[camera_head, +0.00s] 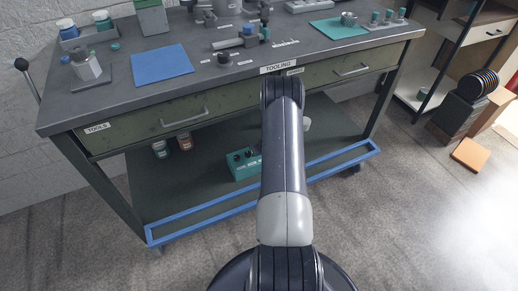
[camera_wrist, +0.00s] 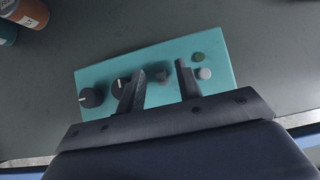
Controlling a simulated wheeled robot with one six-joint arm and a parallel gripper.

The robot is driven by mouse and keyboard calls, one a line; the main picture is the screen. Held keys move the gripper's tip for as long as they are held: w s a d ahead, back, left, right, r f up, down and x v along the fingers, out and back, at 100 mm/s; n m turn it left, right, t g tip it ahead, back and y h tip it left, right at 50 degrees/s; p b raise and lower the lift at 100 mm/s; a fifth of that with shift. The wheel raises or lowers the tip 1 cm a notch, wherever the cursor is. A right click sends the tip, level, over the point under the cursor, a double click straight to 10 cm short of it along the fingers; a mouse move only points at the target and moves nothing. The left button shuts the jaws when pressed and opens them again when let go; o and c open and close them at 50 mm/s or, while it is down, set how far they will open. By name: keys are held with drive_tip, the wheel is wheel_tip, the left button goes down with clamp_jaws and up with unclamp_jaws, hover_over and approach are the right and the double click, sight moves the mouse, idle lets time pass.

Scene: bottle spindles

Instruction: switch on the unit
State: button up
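The unit is a teal box (camera_head: 243,165) on the bench's lower shelf, partly hidden behind my arm in the head view. In the wrist view its teal panel (camera_wrist: 185,52) carries two dark round knobs with white marks, the left one (camera_wrist: 91,97) and the middle one (camera_wrist: 120,86). A small dark control (camera_wrist: 162,76) sits right of them, then a green button (camera_wrist: 197,57) and a pale button (camera_wrist: 205,73). My gripper (camera_wrist: 161,68) is over the panel, fingers apart and empty, with the small dark control showing between them. Whether the fingers touch the panel cannot be told.
Two small jars, one (camera_head: 160,149) and a reddish one (camera_head: 185,142), stand left on the shelf; the reddish one (camera_wrist: 28,12) also shows in the wrist view. A blue rail (camera_head: 200,213) edges the shelf. The bench top (camera_head: 118,82) with drawers overhangs it.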

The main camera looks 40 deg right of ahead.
drive_tip(key=v, duration=1.1)
drive_tip(key=shift+p, duration=0.45)
drive_tip(key=b+x, duration=0.1)
drive_tip(key=x, duration=1)
drive_tip(key=shift+f, duration=0.1)
drive_tip(key=shift+r, duration=0.2)
